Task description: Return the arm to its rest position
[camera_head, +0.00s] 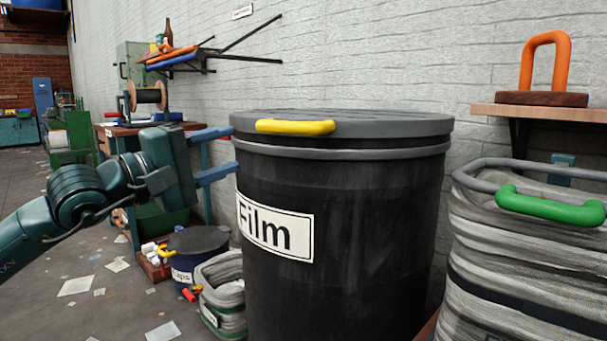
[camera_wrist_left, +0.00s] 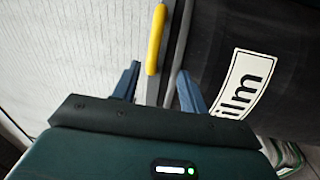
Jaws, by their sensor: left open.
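My left gripper (camera_head: 212,154) comes in from the left in the head view, beside the left side of a large black bin labelled "Film" (camera_head: 340,220). Its two blue fingers are apart with nothing between them. The bin's grey lid (camera_head: 400,124) is on, with a yellow handle (camera_head: 295,127) on its near edge. In the left wrist view the open fingers (camera_wrist_left: 158,88) point toward the yellow handle (camera_wrist_left: 156,40) and the lid's rim. I cannot tell if a fingertip touches the bin. My right gripper is not in view.
A grey fabric bag with a green handle (camera_head: 550,207) stands at the right, below a wooden shelf (camera_head: 540,113) with an orange handle. A small lidded bin (camera_head: 198,241) and a small bag (camera_head: 222,290) stand on the floor left of the black bin. Open floor with scattered paper lies at the left.

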